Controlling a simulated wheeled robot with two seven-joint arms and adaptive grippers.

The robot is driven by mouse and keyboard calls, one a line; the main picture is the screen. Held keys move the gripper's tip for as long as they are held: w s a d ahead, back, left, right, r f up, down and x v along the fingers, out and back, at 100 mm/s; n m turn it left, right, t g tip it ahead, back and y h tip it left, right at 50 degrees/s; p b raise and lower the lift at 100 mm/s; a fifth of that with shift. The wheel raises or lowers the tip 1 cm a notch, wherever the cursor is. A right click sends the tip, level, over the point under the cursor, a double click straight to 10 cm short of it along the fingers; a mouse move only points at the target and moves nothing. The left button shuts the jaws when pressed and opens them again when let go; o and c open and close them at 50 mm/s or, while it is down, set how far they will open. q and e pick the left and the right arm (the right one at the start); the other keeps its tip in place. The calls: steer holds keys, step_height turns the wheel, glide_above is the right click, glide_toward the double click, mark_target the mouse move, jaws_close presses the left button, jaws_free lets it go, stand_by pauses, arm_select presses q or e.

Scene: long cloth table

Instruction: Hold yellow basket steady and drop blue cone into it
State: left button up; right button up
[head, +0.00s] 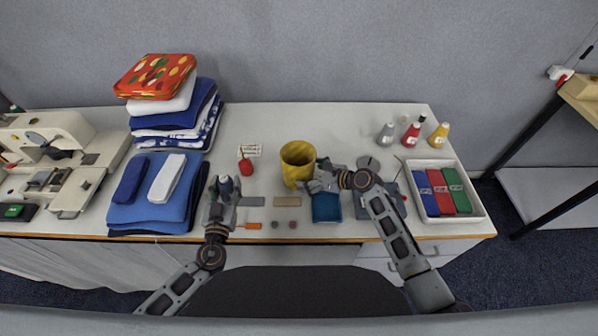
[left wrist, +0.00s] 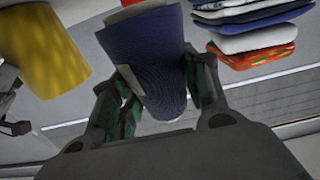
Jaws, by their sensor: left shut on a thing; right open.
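The yellow basket (head: 294,172) stands upright on the table near the middle. It also shows at the upper left of the left wrist view (left wrist: 42,48). My left gripper (head: 223,188) is shut on the blue cone (left wrist: 148,62), left of the basket and apart from it. In the head view the cone (head: 226,184) shows only as a small dark blue shape between the fingers. My right gripper (head: 317,178) is open at the basket's right side; whether a finger touches the wall is unclear.
Folded cloths (head: 150,205) lie left of my left gripper, with a taller cloth stack (head: 175,110) behind. A red object (head: 246,166) lies between cloths and basket. A blue tray (head: 326,208) is in front. A white bin (head: 477,205) and several cones (head: 411,134) are at right.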

arm_select(q)
steer(key=shift+f, duration=0.35)
arm_select(e)
steer(key=shift+w+a+f, duration=0.15)
steer(key=shift+a+f, duration=0.1)
arm_select(q)
steer(key=shift+r, duration=0.1)
arm_select(e)
steer(key=shift+w+a+f, duration=0.25)
steer(key=shift+w+a, duration=0.15)
steer(key=shift+a, duration=0.15)
steer(key=shift+x, duration=1.2)
